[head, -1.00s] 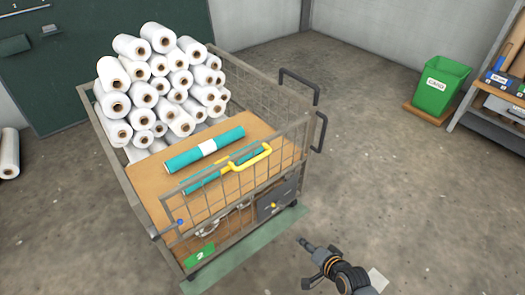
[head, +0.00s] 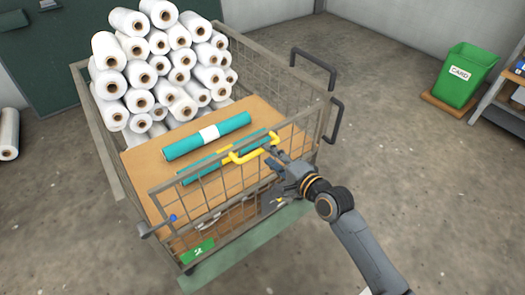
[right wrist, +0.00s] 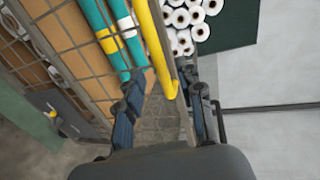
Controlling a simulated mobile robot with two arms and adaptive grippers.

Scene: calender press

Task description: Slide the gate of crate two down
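Crate two is a grey mesh cage with a green "2" label (head: 198,251) low on its front. Its front mesh gate (head: 160,190) carries a yellow handle (head: 250,153) near the top, and the gate stands raised in front of a brown board. My right gripper (head: 275,156) is at the right end of the handle. In the right wrist view, the gripper (right wrist: 167,93) has its fingers apart, with the end of the yellow handle (right wrist: 153,45) just ahead of the gap between them. It is not closed on the handle. My left gripper is out of view.
Two teal rolls, one banded white (head: 185,147), lie on the brown board (head: 140,165). White rolls (head: 140,80) are piled behind them. Black side handles (head: 315,65) stick out on the crate's right. A green bin (head: 465,75) stands far right. Floor right of the crate is clear.

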